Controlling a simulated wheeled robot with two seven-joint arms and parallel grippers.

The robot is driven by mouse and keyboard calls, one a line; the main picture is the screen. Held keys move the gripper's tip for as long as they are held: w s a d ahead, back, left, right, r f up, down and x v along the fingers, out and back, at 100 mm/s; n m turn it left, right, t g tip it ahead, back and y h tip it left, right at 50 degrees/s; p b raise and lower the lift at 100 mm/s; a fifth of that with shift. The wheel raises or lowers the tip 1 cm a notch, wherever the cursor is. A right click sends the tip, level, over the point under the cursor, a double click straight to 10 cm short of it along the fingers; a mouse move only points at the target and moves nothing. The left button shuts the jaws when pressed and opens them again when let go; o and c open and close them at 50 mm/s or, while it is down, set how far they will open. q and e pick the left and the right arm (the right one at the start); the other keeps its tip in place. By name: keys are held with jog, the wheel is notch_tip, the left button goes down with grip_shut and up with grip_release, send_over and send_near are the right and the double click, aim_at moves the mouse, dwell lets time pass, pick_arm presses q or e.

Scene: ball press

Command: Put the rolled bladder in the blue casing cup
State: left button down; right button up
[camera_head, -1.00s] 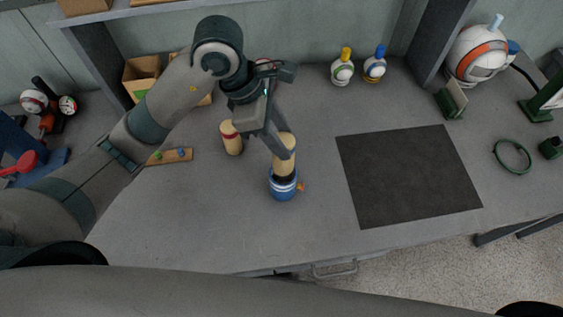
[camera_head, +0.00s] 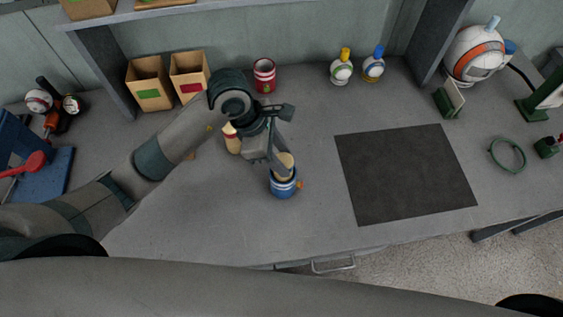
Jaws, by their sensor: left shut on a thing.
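The blue casing cup (camera_head: 284,188) stands upright on the grey table, blue with a white band and a small orange tab at its right side. The tan rolled bladder (camera_head: 284,164) stands upright with its lower part inside the cup's mouth and its top above the rim. My left gripper (camera_head: 280,168) reaches down from the upper left and is shut on the bladder at the cup. How deep the bladder sits is hidden by the cup wall. My right gripper is not in view.
A tan roll with a red band (camera_head: 231,139) stands close left of my left gripper. A red-and-white cup (camera_head: 264,75) and two cardboard boxes (camera_head: 150,84) stand behind. A dark mat (camera_head: 408,175) lies to the right. The table in front is clear.

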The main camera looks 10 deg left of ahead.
pick_arm(q)
notch_tip(320, 180, down, 3)
jog(key=shift+p, duration=0.5)
jog(key=shift+f, duration=0.4)
jog(key=shift+f, duration=0.1)
jog(key=c, duration=1.1)
grip_release()
